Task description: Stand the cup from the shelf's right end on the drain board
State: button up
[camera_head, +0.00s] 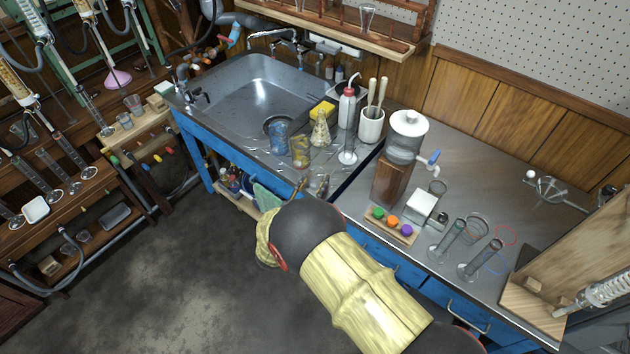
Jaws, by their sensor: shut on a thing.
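My dark and yellow-sleeved arm (365,290) reaches in from the bottom right to the sink unit's front edge. The steel drain board (330,178) lies right of the sink basin. On it stand a blue glass cup (279,136) and an amber cup (301,152). A wooden shelf (335,32) on the wall above bears a clear glass (368,14); the shelf's upper part is cut off by the frame. I cannot tell which cup the task means.
A conical flask (320,130), a wash bottle (347,106), a glass cylinder (348,148) and a white utensil pot (371,126) crowd the drain board's back and right. A dispenser (407,137) stands beyond. The board's front strip looks mostly free, partly hidden by my arm.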

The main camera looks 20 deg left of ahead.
jog(key=shift+f, duration=0.3)
jog(key=o, duration=0.8)
jog(key=shift+f, duration=0.1)
jog(key=shift+s, duration=0.15)
jog(key=v, duration=1.1)
jog(key=shift+s, duration=0.35)
jog(key=shift+a, duration=0.15)
